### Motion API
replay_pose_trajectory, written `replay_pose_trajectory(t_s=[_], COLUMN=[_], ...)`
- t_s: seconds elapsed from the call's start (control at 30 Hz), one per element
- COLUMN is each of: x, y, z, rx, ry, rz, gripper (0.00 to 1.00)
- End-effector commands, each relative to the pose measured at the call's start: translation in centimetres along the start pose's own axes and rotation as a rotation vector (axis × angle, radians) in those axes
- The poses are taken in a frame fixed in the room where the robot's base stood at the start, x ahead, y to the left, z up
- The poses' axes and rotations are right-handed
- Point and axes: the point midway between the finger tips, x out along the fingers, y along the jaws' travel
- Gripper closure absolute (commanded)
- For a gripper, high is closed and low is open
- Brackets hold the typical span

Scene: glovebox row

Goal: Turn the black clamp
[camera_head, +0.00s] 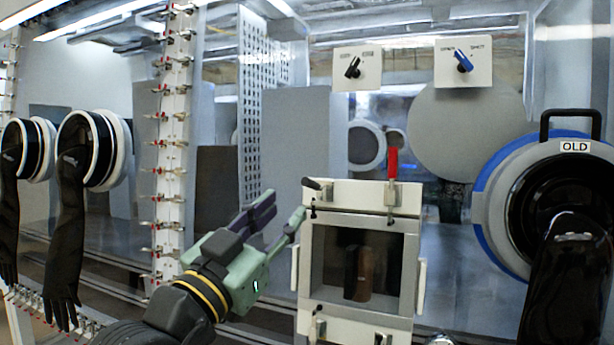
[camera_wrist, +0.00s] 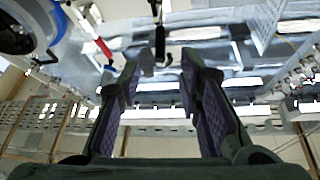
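The black clamp (camera_head: 312,184) sits at the upper left corner of a small white-framed box with a window. Its dark handle points left. In the wrist view, a black handle that looks like this clamp (camera_wrist: 160,40) lies ahead, between the lines of the two fingers. My gripper (camera_head: 283,208) is open and empty, just left of the box and slightly below the clamp. It also shows open in the wrist view (camera_wrist: 160,72), with a gap between its fingertips and the clamp. I cannot judge the exact distance.
A red-handled clamp (camera_head: 392,165) stands upright at the box's upper right; it also shows in the wrist view (camera_wrist: 103,48). Panels with a black knob (camera_head: 353,67) and a blue knob (camera_head: 463,61) are above. A round port marked OLD (camera_head: 500,200) is right. Black gloves (camera_head: 68,240) hang left.

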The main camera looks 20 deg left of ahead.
Motion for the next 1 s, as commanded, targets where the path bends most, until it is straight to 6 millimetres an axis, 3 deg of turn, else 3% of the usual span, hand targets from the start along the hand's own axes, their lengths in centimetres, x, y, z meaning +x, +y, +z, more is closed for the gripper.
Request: replay_pose_trajectory(t_s=[0.3,0.5,0.93,1.0], x=[6.1,8.8,9.8,9.8], y=[0.0,0.0,-0.1,-0.1], z=[-0.2,-0.1,0.1,0.1], rx=[-0.005,-0.004,-0.001,-0.001], ry=[-0.001,0.000,0.001,0.001], rz=[0.002,0.000,-0.003,-0.003], gripper=[0.68,0.68,0.68,0.72])
